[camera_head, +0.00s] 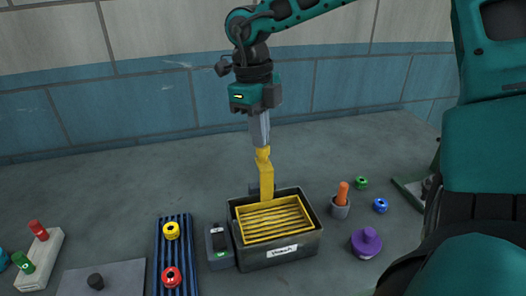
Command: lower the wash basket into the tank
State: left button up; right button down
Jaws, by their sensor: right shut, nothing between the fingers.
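The wash basket (272,221), yellow and slatted, sits inside the dark grey tank (303,246), which has a white label on its front. The basket's upper edges look about level with the tank rim; its underside is hidden. A yellow upright post (265,180) rises at the back of the basket. My right gripper (261,143) points down over the post's top, shut, with nothing held between its fingers. The fingertips look close to or against the post's top; I cannot tell if they touch. My left gripper is not in view.
A grey device (219,246) stands left of the tank, beside a ribbed blue rack (174,270) with yellow and red rings. An orange-handled tool in a cup (340,205) and a purple knob (366,242) stand right. The counter behind is clear.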

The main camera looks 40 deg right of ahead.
jog(key=shift+f, duration=0.15)
jog(key=shift+s+f, duration=0.1)
jog(key=shift+f, duration=0.15)
notch_tip(320, 180, down, 5)
jog(key=b, duration=0.5)
jog(key=shift+b, duration=0.3)
jog(key=shift+r+p, duration=0.45)
jog(key=shift+r, duration=0.05)
jog(key=w, duration=0.2)
jog(key=w+r, duration=0.1)
jog(key=shift+a, duration=0.35)
jog(key=shift+r, duration=0.15)
notch_tip(320, 180, up, 13)
send_over(260, 153)
jog(key=w, duration=0.5)
jog(key=shift+w+p, duration=0.15)
jog(key=shift+p, duration=0.25)
